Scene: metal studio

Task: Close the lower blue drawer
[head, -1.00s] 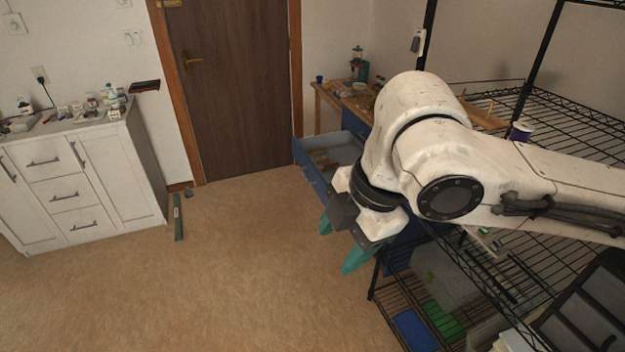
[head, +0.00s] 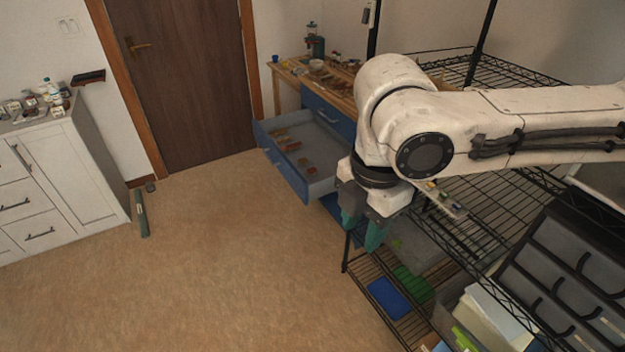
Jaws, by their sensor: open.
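The lower blue drawer (head: 287,170) is pulled out from under the wooden workbench (head: 338,88), left of my arm. Its grey inside shows, with several small reddish-brown items lying in it. Above it, the upper blue drawer (head: 328,117) sits shut in the bench. My gripper (head: 361,234) hangs with its teal fingers pointing down and apart, holding nothing. In the picture it is right of and below the open drawer's near corner, not seen touching it. My arm hides the right end of the bench and part of the drawer's right side.
A black wire shelf (head: 455,215) stands right of and behind my gripper, with a blue tray (head: 388,298) and green bin on its lower level. A white cabinet (head: 75,185) and a green bar (head: 141,214) on the floor are at left. The floor between is clear.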

